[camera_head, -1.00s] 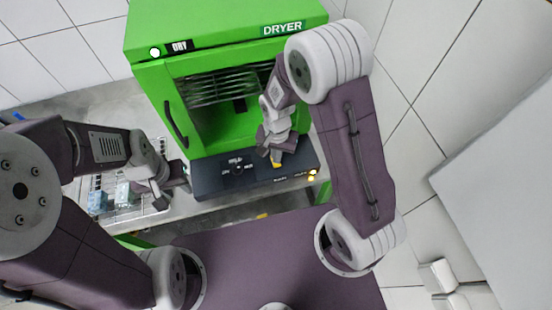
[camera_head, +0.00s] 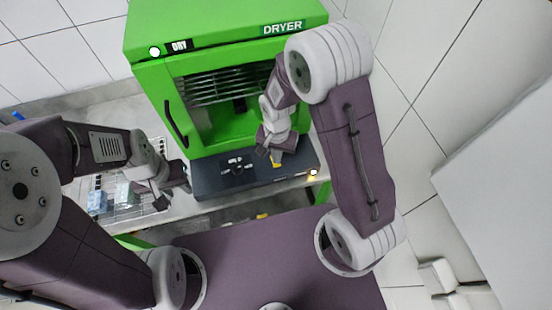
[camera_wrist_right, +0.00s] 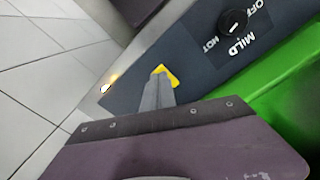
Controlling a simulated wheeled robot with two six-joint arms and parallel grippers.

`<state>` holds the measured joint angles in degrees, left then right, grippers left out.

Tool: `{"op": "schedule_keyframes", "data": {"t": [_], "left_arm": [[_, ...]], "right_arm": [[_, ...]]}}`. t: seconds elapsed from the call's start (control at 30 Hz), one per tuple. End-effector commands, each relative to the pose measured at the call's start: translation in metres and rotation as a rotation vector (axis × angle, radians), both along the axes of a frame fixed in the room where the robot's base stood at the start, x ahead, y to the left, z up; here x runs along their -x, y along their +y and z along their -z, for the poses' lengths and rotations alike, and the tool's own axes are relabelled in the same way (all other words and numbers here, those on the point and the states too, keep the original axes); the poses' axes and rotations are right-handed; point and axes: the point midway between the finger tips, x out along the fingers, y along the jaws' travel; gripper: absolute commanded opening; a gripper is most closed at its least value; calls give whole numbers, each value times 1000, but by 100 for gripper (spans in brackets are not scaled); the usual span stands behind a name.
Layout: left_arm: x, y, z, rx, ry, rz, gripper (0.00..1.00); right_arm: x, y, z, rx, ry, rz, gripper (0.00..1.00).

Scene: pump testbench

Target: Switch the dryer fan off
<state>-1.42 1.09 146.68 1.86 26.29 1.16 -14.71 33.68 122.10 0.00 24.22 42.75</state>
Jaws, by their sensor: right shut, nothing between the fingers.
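The green dryer (camera_head: 205,60) stands against the wall, with a dark control panel (camera_head: 215,182) along its lower front. A knob (camera_head: 238,168) sits mid-panel; in the right wrist view the knob (camera_wrist_right: 233,22) has OFF, MILD and HOT around it. My right gripper (camera_head: 275,154) is shut and empty, pointing down at the panel right of the knob. In the right wrist view its fingertips (camera_wrist_right: 160,78) meet or overlap a small yellow part (camera_wrist_right: 168,74), partly hidden; contact is unclear. A yellow light (camera_head: 313,172) glows at the panel's right end. My left gripper (camera_head: 172,188) is left of the panel; its jaw opening is unclear.
A wire rack (camera_head: 125,208) with pale blue items (camera_head: 126,194) sits on the grey bench left of the dryer, close to my left gripper. The dryer's door handle (camera_head: 176,123) is at its left front. White tiled wall lies to the right.

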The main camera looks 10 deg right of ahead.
Motion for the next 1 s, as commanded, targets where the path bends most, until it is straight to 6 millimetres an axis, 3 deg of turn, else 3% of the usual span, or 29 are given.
{"op": "schedule_keyframes", "data": {"t": [1.0], "left_arm": [[0, 0, 12, 0, 0, 0, 36]], "right_arm": [[0, 0, 16, 0, 0, 0, 0]]}}
